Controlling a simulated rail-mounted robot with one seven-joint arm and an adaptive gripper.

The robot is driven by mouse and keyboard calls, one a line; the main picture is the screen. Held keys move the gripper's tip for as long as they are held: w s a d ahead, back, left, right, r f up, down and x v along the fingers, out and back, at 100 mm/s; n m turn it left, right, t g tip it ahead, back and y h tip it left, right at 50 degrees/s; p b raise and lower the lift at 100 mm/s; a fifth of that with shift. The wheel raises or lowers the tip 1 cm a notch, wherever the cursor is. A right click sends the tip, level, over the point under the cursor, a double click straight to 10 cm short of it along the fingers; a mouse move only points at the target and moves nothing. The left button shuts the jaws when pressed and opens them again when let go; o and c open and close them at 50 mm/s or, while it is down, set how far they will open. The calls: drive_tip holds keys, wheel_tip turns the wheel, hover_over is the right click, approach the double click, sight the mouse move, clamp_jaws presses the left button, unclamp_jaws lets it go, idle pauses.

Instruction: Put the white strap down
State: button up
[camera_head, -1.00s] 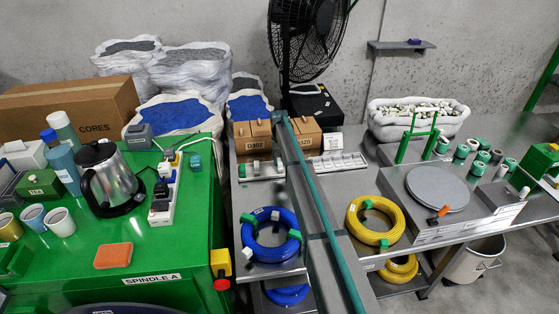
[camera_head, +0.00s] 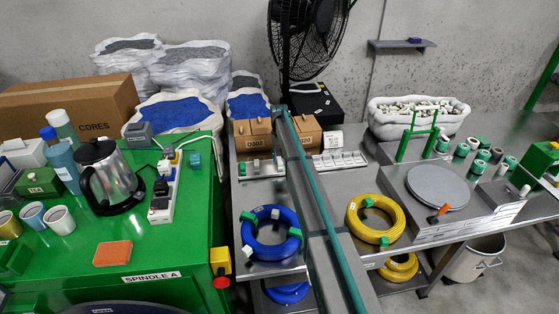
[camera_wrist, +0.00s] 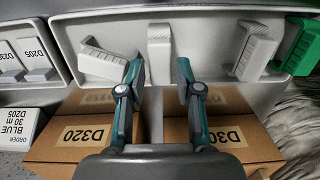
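My gripper (camera_wrist: 159,72) is open in the wrist view, fingers apart. A white strap (camera_wrist: 160,45) lies in a pale tray (camera_wrist: 64,48) just beyond and between my fingertips; a gap shows on each side of it. A second white strap (camera_wrist: 108,62) lies to the left, by my left finger. A third white strap (camera_wrist: 252,52) lies to the right, with a green piece (camera_wrist: 303,45) beyond it. In the head view the strap tray (camera_head: 264,172) stands in front of the D302 box (camera_head: 252,141); my gripper is not discernible there.
A tray with D205 tags (camera_head: 340,163) stands right of my arm.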

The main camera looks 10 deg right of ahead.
sight(279, 159)
wheel_tip(279, 159, up, 10)
drive_tip(key=b, duration=0.2)
drive_tip(key=shift+w+r, duration=0.15)
drive_tip(key=shift+w, duration=0.15)
